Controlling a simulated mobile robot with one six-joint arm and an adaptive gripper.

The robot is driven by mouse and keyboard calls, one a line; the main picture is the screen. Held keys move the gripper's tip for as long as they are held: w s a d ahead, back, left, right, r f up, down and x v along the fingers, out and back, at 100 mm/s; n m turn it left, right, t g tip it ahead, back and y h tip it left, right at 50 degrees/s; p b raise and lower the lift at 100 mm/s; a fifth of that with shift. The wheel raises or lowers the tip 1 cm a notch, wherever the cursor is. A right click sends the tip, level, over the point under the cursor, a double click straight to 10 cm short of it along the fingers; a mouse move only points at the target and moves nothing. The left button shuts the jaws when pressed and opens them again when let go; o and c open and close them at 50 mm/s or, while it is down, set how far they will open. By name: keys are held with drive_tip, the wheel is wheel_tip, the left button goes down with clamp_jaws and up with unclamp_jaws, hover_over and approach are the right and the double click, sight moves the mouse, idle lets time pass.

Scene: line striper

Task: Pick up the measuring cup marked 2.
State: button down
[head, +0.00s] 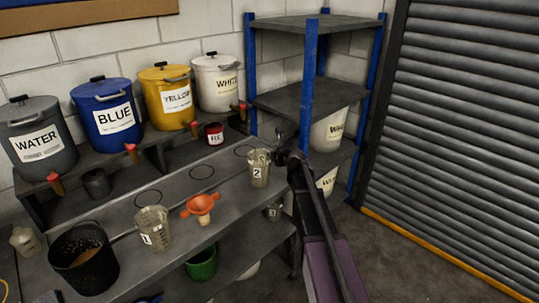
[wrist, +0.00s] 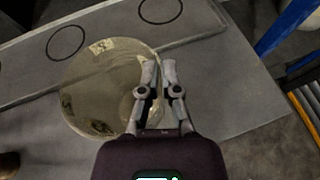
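The measuring cup marked 2 (head: 259,169) is clear and stands upright at the right part of the grey bench top. In the wrist view the cup (wrist: 95,90) shows from above, to the left of my fingers and partly behind the left one. My gripper (head: 279,146) is at the cup's right side, near its rim. In the wrist view my gripper (wrist: 160,70) has its fingertips close together with a narrow gap between them, near the cup's right edge. I cannot tell whether they touch the cup.
The cup marked 1 (head: 153,229), an orange funnel (head: 201,205) and a black bucket (head: 83,260) stand left on the bench. Labelled paint buckets line the back. A shelf rack with blue posts (head: 309,72) stands close behind my arm. Floor is clear at right.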

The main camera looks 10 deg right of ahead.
drive_tip(key=shift+r+p, duration=1.3)
drive_tip(key=shift+r, duration=0.2)
drive_tip(key=s+r+p, duration=0.1)
drive_tip(key=s, duration=1.5)
drive_tip(key=shift+a+r, duration=0.15)
drive_tip(key=shift+a, duration=0.1)
drive_tip(key=shift+r, duration=0.1)
